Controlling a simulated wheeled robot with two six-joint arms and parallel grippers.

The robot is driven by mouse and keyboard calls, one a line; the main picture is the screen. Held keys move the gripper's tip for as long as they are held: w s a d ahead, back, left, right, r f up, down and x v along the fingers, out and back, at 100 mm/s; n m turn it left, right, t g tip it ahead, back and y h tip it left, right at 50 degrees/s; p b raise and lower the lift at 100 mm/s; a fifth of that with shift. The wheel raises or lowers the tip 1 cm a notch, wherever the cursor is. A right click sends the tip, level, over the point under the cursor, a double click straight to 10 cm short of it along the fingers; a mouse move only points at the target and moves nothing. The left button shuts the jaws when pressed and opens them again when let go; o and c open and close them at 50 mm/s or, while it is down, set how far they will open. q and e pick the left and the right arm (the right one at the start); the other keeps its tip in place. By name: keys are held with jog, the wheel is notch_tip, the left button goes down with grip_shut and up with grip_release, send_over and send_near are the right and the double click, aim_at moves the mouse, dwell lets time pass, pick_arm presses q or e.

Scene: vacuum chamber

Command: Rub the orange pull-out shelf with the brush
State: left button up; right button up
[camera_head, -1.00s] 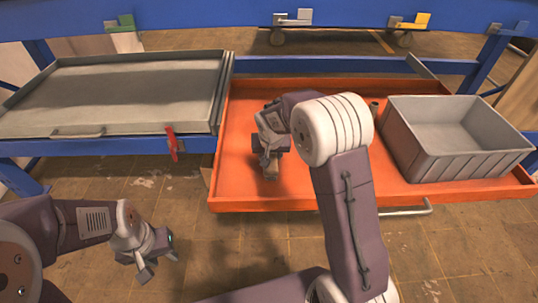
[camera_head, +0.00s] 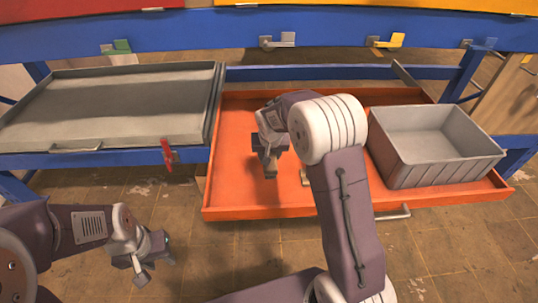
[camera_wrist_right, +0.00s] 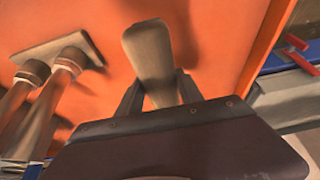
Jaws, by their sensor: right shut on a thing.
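The orange pull-out shelf (camera_head: 240,190) extends from the blue frame in the head view, and its surface fills much of the right wrist view (camera_wrist_right: 215,45). My right gripper (camera_head: 269,166) is over the left part of the shelf, shut on a beige-brown piece, apparently the brush (camera_wrist_right: 150,50). The piece points down at the shelf; whether it touches the surface I cannot tell. Its bristles are not clear. My left gripper (camera_head: 153,268) is open and empty, low over the floor in front of the grey shelf.
A grey box (camera_head: 435,165) stands on the shelf's right part. A grey tray shelf (camera_head: 105,140) with a red latch (camera_head: 167,154) adjoins on the left. A beige plate with two brown posts (camera_wrist_right: 55,60) is beside the held piece. My right arm hides the shelf's middle.

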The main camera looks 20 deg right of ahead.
jog(key=shift+r+p, duration=0.75)
jog(key=shift+r, duration=0.35)
